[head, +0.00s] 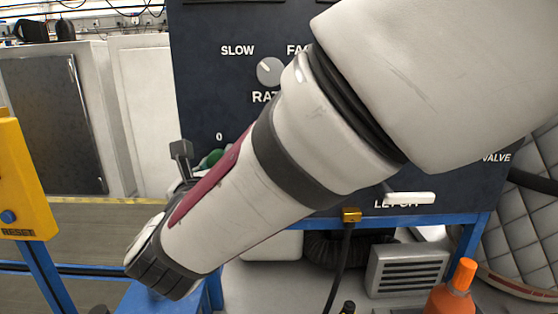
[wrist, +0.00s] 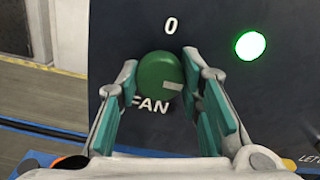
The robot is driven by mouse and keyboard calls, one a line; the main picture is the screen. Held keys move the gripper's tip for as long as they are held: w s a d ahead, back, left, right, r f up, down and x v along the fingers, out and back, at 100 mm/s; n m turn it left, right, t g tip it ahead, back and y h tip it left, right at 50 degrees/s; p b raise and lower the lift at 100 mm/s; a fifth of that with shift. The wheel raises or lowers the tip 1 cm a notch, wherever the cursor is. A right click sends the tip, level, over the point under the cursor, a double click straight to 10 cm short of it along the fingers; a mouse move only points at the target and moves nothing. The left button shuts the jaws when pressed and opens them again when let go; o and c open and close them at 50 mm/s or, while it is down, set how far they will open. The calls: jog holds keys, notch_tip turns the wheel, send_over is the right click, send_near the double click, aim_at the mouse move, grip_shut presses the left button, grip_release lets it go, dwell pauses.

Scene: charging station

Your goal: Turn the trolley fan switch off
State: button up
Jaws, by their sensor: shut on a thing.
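The fan switch is a round green knob (wrist: 160,82) on a dark blue panel, with "0" above it and "FAN" below it in the wrist view. A small pale mark shows on its lower right face. My gripper (wrist: 161,70) has one teal-padded finger on each side of the knob and is shut on it. In the head view my arm crosses the panel (head: 220,85) and hides most of this area; only a bit of green (head: 211,158) shows behind it.
A lit green lamp (wrist: 250,45) is right of the knob. A grey "RATE" dial (head: 269,70) sits higher on the panel, and a white lever (head: 409,198) lower right. A yellow reset box (head: 22,180) stands at left, an orange bottle (head: 452,292) below right.

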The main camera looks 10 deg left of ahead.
jog(key=shift+n, duration=0.4)
jog(key=shift+s+n+p, duration=0.1)
jog(key=shift+n+p, duration=2.05)
jog(key=shift+n, duration=6.45)
jog(key=shift+f, duration=0.1)
jog(key=o, duration=1.2)
jog(key=shift+c, duration=0.2)
jog(key=v, duration=1.2)
jog(key=shift+a, duration=0.15)
